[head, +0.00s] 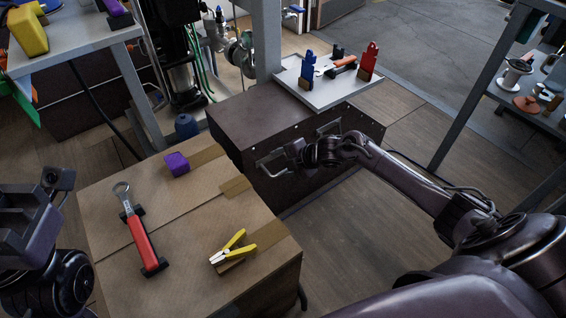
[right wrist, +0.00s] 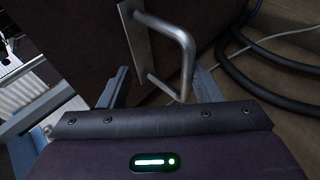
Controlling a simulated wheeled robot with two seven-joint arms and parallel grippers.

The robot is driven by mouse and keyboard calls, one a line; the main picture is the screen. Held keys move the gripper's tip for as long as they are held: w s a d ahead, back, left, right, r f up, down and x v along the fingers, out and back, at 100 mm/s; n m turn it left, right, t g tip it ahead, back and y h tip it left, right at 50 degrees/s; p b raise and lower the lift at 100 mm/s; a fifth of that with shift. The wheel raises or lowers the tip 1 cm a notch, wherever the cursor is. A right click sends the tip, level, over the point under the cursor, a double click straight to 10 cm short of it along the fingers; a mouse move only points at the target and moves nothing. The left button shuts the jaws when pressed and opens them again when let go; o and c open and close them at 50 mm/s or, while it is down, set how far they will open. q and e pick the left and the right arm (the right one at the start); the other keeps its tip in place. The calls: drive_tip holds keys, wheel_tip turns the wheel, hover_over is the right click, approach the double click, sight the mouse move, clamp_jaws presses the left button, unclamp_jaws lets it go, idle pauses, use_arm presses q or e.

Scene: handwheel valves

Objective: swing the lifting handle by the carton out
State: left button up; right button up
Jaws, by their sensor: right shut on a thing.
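The lifting handle (head: 268,168) by the carton is a grey metal bar on the front of a dark chest (head: 240,130). It stands out from the chest face. My right gripper (head: 296,152) is at its right end, shut on it. In the right wrist view the handle (right wrist: 186,62) shows as a bent bar beside a metal plate, its lower part between my right gripper's fingers (right wrist: 160,92). The carton (head: 110,200) stands in front, to the left. My left gripper (head: 45,195) is at the left edge, away from the handle; its jaw opening is unclear.
A second handle (head: 328,130) is on the chest, farther right. On the carton lie a red-handled wrench (head: 138,235), yellow pliers (head: 234,248) and a purple block (head: 177,163). Floor right of the chest is clear.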

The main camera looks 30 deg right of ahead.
drive_tip(key=shift+w+r, duration=0.3)
drive_tip(key=shift+r, duration=0.2)
drive_tip(key=shift+s+d+r+p, duration=0.3)
drive_tip(key=shift+r+p, duration=0.1)
drive_tip(key=shift+p, duration=0.45)
drive_tip(key=shift+c, duration=0.4)
drive_tip(key=shift+p+v, duration=0.95)
drive_tip(key=shift+p, duration=0.05)
drive_tip(key=shift+s+d+r+p, duration=0.2)
drive_tip(key=shift+r+p, duration=0.1)
drive_tip(key=shift+p, duration=0.05)
drive_tip(key=shift+c, duration=0.6)
drive_tip(key=s+p, duration=0.1)
drive_tip(key=s+d+r+p, duration=0.1)
drive_tip(key=p, duration=0.1)
drive_tip(key=shift+s+d+r, duration=0.1)
drive_tip(key=shift+s, duration=0.25)
